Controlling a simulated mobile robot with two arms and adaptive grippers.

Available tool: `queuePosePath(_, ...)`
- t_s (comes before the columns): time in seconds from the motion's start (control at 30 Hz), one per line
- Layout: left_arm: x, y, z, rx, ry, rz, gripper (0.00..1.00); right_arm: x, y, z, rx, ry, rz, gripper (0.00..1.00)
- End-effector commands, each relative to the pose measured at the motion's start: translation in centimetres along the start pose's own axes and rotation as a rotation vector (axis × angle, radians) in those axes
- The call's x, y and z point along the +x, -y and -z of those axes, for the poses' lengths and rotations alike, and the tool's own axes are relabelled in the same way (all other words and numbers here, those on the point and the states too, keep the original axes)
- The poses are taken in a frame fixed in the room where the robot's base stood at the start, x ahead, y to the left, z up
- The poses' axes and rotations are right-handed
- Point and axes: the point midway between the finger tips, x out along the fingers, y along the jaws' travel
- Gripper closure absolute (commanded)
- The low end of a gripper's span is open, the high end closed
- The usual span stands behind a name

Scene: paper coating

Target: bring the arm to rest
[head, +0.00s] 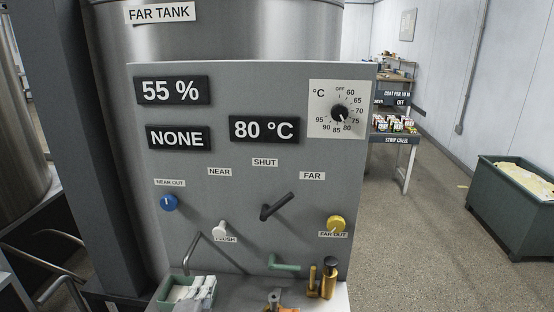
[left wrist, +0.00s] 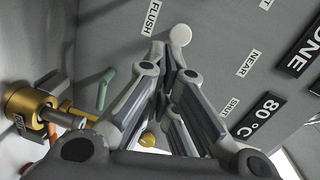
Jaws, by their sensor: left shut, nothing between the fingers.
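My left gripper (head: 204,285) shows at the bottom of the head view, low in front of the grey control panel (head: 190,235). Its grey fingers (left wrist: 168,65) are closed together in the left wrist view and hold nothing. The white flush knob (left wrist: 180,35) appears just beyond the fingertips in that view; whether they touch is not clear. The white knob also shows in the head view (head: 219,229), above the gripper. My right gripper is not in view.
The panel has a dark lever (head: 277,207), a blue knob (head: 169,203) and a yellow knob (head: 337,224). A green handle (head: 284,265) and brass fittings (head: 328,279) stand at its foot. A green bin (head: 515,220) is at right, with open floor before it.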

Motion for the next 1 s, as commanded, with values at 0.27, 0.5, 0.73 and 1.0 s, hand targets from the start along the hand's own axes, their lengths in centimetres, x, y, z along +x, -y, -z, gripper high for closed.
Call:
queuePosePath(0.27,-9.8,-8.1,-2.7,-0.523,0.248,-0.386,1.0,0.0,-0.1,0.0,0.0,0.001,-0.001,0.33)
queuePosePath(0.5,-19.7,-12.6,-2.8,-0.868,0.513,-0.657,1.0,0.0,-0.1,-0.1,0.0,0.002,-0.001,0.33)
queuePosePath(0.73,-26.9,-14.1,-2.2,-1.039,0.715,-0.813,1.0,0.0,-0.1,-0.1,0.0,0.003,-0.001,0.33)
queuePosePath(1.0,-30.1,-17.0,-2.1,-1.11,0.851,-0.901,1.0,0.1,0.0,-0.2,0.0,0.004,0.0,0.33)
